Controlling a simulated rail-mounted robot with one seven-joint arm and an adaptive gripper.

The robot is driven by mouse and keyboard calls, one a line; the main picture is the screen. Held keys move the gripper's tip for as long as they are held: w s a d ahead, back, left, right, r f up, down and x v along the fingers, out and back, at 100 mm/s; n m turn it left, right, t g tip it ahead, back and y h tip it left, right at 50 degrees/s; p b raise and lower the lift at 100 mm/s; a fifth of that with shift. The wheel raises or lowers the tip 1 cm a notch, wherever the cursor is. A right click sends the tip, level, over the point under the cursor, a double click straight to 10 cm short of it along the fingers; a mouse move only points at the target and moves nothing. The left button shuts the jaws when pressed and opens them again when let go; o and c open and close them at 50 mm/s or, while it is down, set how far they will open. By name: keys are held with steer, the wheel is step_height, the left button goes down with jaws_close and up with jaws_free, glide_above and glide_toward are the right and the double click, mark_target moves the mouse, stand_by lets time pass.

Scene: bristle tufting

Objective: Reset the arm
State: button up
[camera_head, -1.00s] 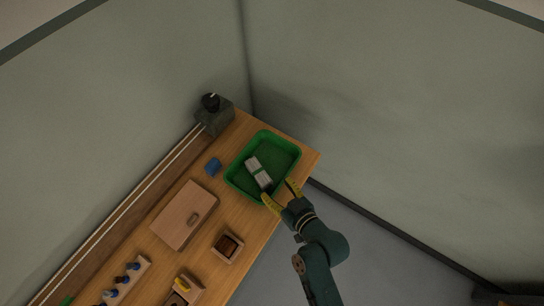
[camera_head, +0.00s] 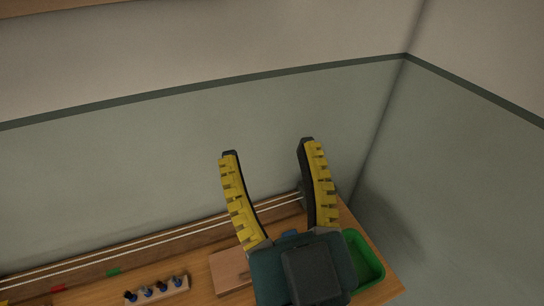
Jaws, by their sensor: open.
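My gripper (camera_head: 268,155) is large in the middle of the head view, close to the camera.
A wooden box (camera_head: 229,270) sits left of my wrist, partly covered. A rack (camera_head: 158,290) with several blue-topped pieces stands further left. Green (camera_head: 113,272) and red (camera_head: 57,288) bits lie along the back rail. Walls meet at the right corner.

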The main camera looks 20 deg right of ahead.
step_height(320, 180, up, 28)
steer(key=p, duration=2.8)
steer(key=shift+r+p, duration=0.25)
steer(key=shift+p, duration=0.05)
